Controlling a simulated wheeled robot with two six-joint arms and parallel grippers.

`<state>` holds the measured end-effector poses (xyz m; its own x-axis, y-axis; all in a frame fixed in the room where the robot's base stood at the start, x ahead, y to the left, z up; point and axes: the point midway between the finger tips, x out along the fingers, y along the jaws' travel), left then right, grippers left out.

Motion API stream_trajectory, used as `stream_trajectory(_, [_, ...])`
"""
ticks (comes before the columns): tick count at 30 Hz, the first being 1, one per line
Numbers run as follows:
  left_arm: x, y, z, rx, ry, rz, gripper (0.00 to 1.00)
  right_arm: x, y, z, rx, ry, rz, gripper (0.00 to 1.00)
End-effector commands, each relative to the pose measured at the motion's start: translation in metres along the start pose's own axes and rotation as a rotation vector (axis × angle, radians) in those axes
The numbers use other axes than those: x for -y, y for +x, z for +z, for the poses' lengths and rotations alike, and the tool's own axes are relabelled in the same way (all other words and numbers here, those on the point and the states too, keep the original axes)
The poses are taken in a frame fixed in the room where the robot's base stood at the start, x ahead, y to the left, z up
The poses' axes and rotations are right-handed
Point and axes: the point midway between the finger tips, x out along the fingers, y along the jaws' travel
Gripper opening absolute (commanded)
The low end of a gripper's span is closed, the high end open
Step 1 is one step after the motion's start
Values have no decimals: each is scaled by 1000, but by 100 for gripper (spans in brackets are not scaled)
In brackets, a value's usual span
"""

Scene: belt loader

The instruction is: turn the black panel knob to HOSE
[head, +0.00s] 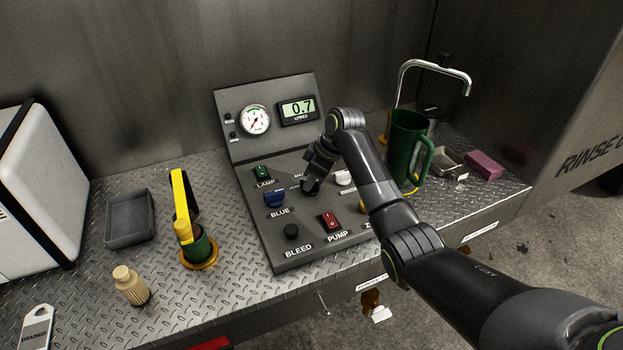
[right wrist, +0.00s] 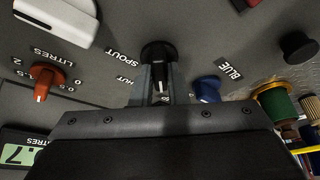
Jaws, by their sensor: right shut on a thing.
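The black panel knob (right wrist: 158,52) sits upper middle in the right wrist view, a pale mark on its side facing my gripper. The labels SPOUT and SHUT, its first letter hidden, lie left of it. My right gripper (right wrist: 161,88) is shut on the knob, with a finger on either side. In the head view my right gripper (head: 311,182) reaches down onto the middle of the sloped panel (head: 260,250) and largely covers the knob. My left gripper is not in view.
Near the knob are a blue knob (head: 274,198), a green lamp switch (head: 262,173), a red pump switch (head: 330,221), a black bleed button (head: 291,231) and a white control (head: 345,177). A green jug (head: 405,145) stands right of the panel. A yellow-handled nozzle (head: 182,205) stands left.

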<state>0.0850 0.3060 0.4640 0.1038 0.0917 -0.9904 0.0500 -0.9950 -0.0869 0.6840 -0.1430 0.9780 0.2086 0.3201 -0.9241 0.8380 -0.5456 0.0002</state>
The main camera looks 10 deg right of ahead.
Motion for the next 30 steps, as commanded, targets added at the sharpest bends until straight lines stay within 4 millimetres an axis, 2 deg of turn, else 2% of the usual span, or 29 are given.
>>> stream_trajectory(1, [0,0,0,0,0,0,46,0,0,-1,-1,-2,0,16])
stream_trajectory(6, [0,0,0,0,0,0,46,0,0,-1,-1,-1,0,35])
stream_trajectory(17, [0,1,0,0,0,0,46,0,-6,-1,-3,0,2,35])
stream_trajectory(23, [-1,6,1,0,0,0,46,-2,-40,-1,-4,-2,7,35])
stream_trajectory(30, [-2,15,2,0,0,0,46,-2,-100,0,-2,-2,7,35])
